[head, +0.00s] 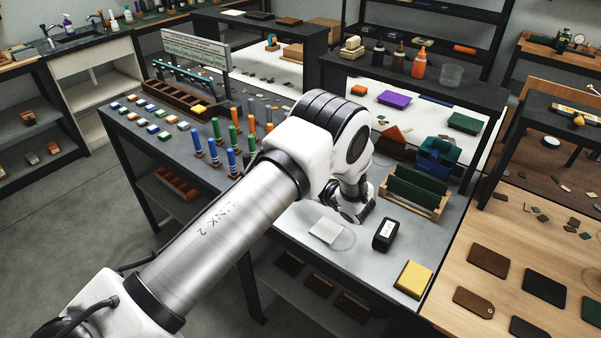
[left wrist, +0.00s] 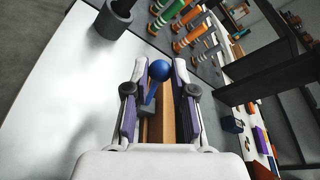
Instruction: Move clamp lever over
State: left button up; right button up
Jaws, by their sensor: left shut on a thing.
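In the head view my left gripper (head: 350,212) is low over the grey table and partly hidden by my own arm, and the lever cannot be made out there. My right gripper is in neither view.
A black stamp-like block (head: 385,234), a white square (head: 326,231) and a yellow pad (head: 412,278) lie on the grey table (head: 300,262). Green panels in a wooden rack (head: 415,190) stand right of the gripper. A dark cup (left wrist: 113,18) shows in the wrist view.

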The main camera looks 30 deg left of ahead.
pick_arm(q)
jog(key=shift+s+f, duration=0.25)
jog(key=shift+s, duration=0.2)
jog(key=shift+s+a+f+b, duration=0.15)
jog(key=shift+s+f+b, duration=0.3)
jog(key=shift+s+f, duration=0.4)
jog(key=shift+s+f+b, duration=0.3)
jog(key=shift+f+b, duration=0.1)
jog(key=shift+f, duration=0.1)
jog(key=shift+s+f+b, duration=0.3)
jog(key=shift+f+b, duration=0.1)
jog(key=shift+f, duration=0.1)
